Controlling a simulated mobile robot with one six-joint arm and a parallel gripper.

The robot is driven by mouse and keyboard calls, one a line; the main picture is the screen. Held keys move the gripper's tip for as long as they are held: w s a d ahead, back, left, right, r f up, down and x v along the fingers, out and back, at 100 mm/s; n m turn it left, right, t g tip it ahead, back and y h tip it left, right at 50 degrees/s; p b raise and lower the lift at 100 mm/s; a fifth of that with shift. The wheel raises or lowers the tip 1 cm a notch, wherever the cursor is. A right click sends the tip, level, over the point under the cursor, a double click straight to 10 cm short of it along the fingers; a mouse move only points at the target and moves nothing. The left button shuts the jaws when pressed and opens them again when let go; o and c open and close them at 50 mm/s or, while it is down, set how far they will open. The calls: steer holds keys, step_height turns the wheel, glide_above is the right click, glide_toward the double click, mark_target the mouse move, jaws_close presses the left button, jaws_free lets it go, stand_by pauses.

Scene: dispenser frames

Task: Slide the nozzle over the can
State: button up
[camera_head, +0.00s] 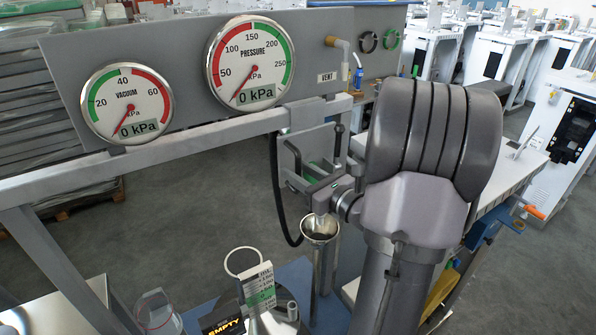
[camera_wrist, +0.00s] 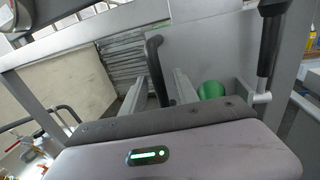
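In the head view my gripper (camera_head: 312,178) is at the grey carriage (camera_head: 312,140) below the gauge panel. In the wrist view its two grey fingers (camera_wrist: 158,90) stand apart, with a black curved hose or handle (camera_wrist: 155,62) showing between them; I cannot tell whether they touch it. A short nozzle tip (camera_head: 321,218) seems to point down over a metal funnel (camera_head: 319,236) on an upright tube. A dark round object by an "EMPTY" label (camera_head: 224,328), at the bottom edge, may be the can; it is partly cut off and hidden by a tag (camera_head: 258,288).
The gauge panel (camera_head: 185,55) and grey rail (camera_head: 200,134) run along the left, both gauges reading 0 kPa. A black hose (camera_head: 277,200) loops beside the carriage. A clear cup (camera_head: 155,310) stands at bottom left. White machines (camera_head: 495,58) fill the back right.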

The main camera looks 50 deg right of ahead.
steer(key=shift+c, duration=0.5)
jaws_close()
stand_by(1.0)
